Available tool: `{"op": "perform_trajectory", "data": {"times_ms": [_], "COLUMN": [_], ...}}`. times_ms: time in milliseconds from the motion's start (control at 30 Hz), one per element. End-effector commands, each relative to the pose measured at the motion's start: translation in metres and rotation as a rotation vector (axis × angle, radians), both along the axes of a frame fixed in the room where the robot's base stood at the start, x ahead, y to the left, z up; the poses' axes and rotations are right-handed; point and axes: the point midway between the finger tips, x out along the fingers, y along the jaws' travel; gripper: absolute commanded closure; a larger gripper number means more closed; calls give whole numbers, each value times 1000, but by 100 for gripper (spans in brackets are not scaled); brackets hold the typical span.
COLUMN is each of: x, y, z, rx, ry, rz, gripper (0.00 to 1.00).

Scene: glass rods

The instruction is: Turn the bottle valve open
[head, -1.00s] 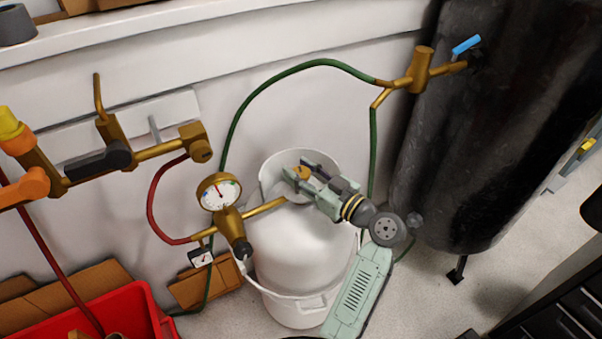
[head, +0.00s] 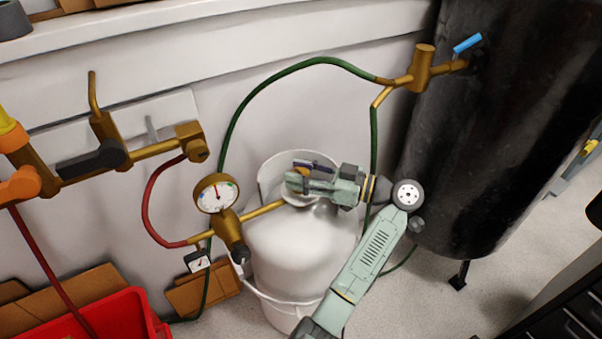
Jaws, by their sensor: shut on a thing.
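My gripper (head: 303,178) reaches in from the right, lies nearly level, and is shut on the valve. A brass regulator (head: 228,226) with a round gauge (head: 216,193) sits left of the bottle, joined to it by a brass pipe (head: 263,209).
A green hose (head: 245,97) arches from the regulator to a brass fitting (head: 421,68) with a blue lever. A dark tank (head: 480,130) stands at right, near my arm. A red bin (head: 120,312) and cardboard (head: 203,291) lie at lower left.

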Motion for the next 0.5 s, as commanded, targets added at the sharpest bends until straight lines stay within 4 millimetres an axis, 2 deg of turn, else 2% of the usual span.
{"op": "perform_trajectory", "data": {"times_ms": [233, 267, 500], "x": [0, 0, 0], "y": [1, 1, 1], "z": [-3, -3, -2], "rx": [-4, -4, -2], "ry": [7, 7, 5], "rz": [3, 3, 2], "gripper": [90, 61, 45]}}
